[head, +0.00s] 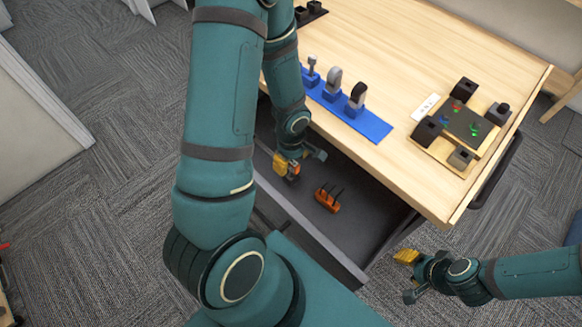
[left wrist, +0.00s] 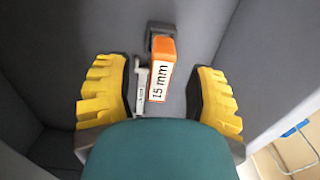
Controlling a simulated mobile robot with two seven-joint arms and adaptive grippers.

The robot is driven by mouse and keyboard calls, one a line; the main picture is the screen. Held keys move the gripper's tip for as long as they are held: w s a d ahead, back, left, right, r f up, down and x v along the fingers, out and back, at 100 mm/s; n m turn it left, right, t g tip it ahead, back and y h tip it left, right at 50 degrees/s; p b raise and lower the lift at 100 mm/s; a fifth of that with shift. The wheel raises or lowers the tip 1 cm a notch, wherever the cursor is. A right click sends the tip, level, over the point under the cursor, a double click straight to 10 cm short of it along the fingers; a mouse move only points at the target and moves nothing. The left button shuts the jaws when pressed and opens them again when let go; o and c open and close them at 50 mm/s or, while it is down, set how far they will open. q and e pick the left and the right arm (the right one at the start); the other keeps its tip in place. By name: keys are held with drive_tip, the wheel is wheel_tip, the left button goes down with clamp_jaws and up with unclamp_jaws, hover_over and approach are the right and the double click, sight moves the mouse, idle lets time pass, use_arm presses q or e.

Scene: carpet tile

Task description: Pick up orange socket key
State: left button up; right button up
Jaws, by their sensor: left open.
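The orange socket key (left wrist: 161,68) shows in the left wrist view, with a white "15 mm" label and a dark end at the top. It lies between the spread yellow fingers of my left gripper (left wrist: 162,98), apart from both. A narrow grey metal piece (left wrist: 141,88) lies beside it. In the head view my left gripper (head: 292,164) is over the open drawer, and I cannot clearly make out the key under it. My right gripper (head: 407,276) is open and empty, off the table's front right corner.
The open dark drawer (head: 355,215) holds an orange block with dark prongs (head: 327,199). On the table (head: 440,60), a blue strip (head: 372,126) carries several upright tools. A wooden board (head: 462,152) with dark blocks stands right, beside a white label card (head: 425,107).

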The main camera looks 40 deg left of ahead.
sight(291, 171)
use_arm(q)
wheel_tip(291, 171, down, 3)
drive_tip(key=shift+f+b, duration=0.15)
drive_tip(key=shift+b, duration=0.2)
clamp_jaws()
